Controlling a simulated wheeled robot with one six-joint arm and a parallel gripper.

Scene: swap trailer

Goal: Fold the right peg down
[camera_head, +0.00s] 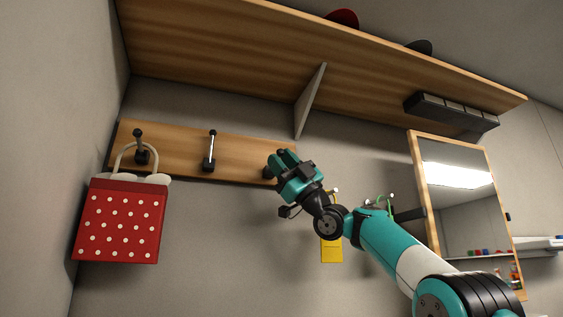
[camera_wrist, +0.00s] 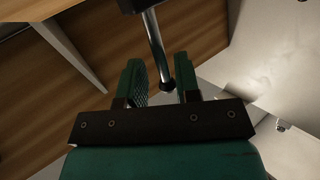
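The wooden rail (camera_head: 235,157) on the wall carries three pegs. The right peg is mostly hidden behind my gripper (camera_head: 282,160) in the head view; a dark part of its base (camera_head: 268,172) shows. In the wrist view, the right peg (camera_wrist: 155,42) is a chrome rod with a black base at the top edge and a black knob. The knob end lies between the two green fingers of my gripper (camera_wrist: 161,80). The fingers are apart, with a gap visible on each side of the knob.
The middle peg (camera_head: 211,150) is bare and points up. A red dotted bag (camera_head: 118,222) hangs from the left peg (camera_head: 139,145). A wooden shelf (camera_head: 230,50) with a grey bracket (camera_head: 310,100) is above. A mirror (camera_head: 455,165) and a yellow card (camera_head: 331,250) are at the right.

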